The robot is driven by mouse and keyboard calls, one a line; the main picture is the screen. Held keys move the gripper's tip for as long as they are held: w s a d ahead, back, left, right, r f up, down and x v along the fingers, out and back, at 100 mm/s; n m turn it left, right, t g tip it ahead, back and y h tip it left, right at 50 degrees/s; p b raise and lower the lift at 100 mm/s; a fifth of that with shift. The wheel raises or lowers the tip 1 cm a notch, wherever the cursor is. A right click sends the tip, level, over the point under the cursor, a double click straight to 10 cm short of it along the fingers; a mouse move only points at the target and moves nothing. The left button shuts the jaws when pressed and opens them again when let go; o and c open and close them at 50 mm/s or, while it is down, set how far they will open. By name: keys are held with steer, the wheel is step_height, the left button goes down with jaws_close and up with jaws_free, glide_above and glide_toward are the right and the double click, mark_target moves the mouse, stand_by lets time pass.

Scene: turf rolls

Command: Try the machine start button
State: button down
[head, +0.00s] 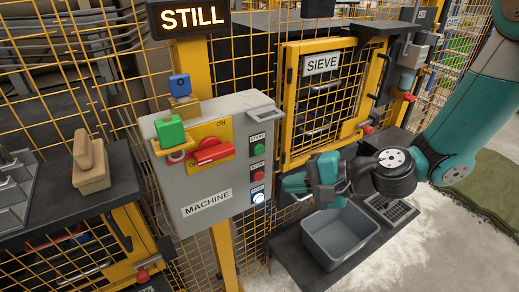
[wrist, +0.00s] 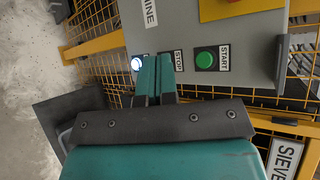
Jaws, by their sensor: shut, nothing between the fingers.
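The grey MACHINE box (head: 205,190) carries a green START button (head: 258,149), a red STOP button (head: 258,176) and a lit white button (head: 258,198) down its right side. The START button (wrist: 206,60) is also clear in the wrist view. My gripper (head: 290,184) is shut and empty, to the right of the box. In the wrist view its fingertips (wrist: 154,60) lie over the STOP button's place, hiding it, between START and the lit button (wrist: 137,64). I cannot tell its gap to the panel. A red handle (head: 212,151) sits on a yellow plate marked ON.
A lit sign (head: 190,18) reads STILL. The SIEVE gate (head: 320,100) and yellow mesh stand behind. A grey bin (head: 340,237) sits below my gripper.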

steer(key=shift+w+a, duration=0.1)
steer(key=w+a+p, duration=0.2)
steer(key=w+a, duration=0.2)
steer(key=w, duration=0.3)
steer(key=shift+a+p, duration=0.3)
steer(key=shift+a, duration=0.05)
steer(key=shift+w+a, duration=0.1)
stand_by(1.8)
steer(key=shift+w+a, duration=0.15)
steer(key=shift+w, duration=0.15)
steer(key=shift+w+a, duration=0.2)
steer(key=shift+w, duration=0.15)
stand_by(0.7)
steer(key=shift+s, duration=0.1)
steer(key=shift+s+d, duration=0.45)
steer(key=shift+s, duration=0.15)
steer(key=shift+s+d+b, duration=0.25)
steer(key=shift+s+d, duration=0.45)
steer(key=shift+s, duration=0.35)
steer(key=shift+s+d+b, duration=0.25)
steer(key=shift+s+d, duration=0.45)
steer(key=shift+s, duration=0.35)
